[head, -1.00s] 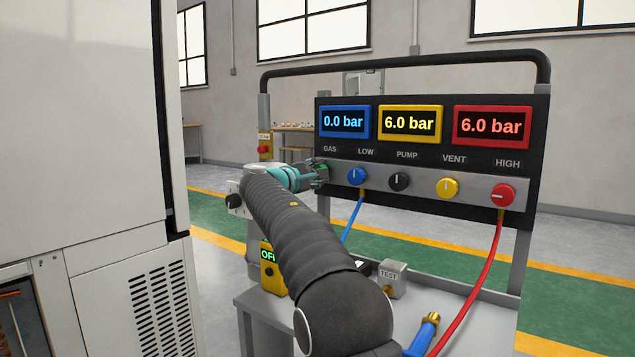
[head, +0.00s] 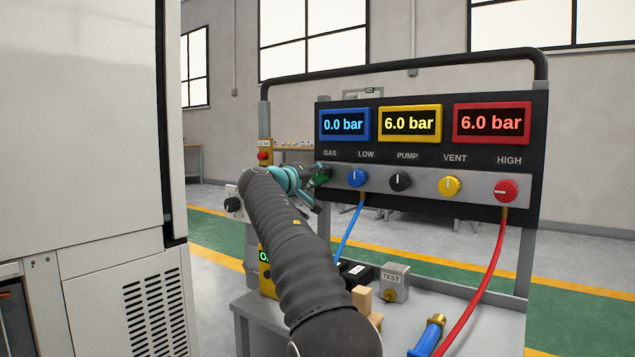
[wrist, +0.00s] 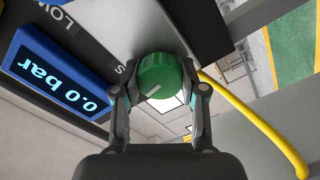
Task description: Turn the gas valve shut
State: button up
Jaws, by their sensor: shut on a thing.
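In the head view the gripper (head: 317,180) is at the left end of the panel's knob strip, below the GAS label (head: 330,153). Only a little of the green knob (head: 323,172) shows there; my arm and fingers hide the rest. The blue display (head: 345,125) reads 0.0 bar.
Blue (head: 357,178), black (head: 400,182), yellow (head: 449,187) and red (head: 505,191) knobs sit right of the gripper. Blue (head: 349,228) and red (head: 481,288) hoses hang below. A TEST box (head: 394,282) stands on the bench. A white cabinet (head: 85,120) fills the left.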

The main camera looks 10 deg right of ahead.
jog(key=shift+f+m+b, duration=0.1)
jog(key=shift+m+b, duration=0.2)
jog(key=shift+m, duration=0.6)
jog(key=o, duration=1.1)
jog(key=shift+o, duration=0.2)
jog(key=shift+s+a, duration=0.1)
jog(key=v, duration=1.1)
jog(key=shift+s+a, duration=0.25)
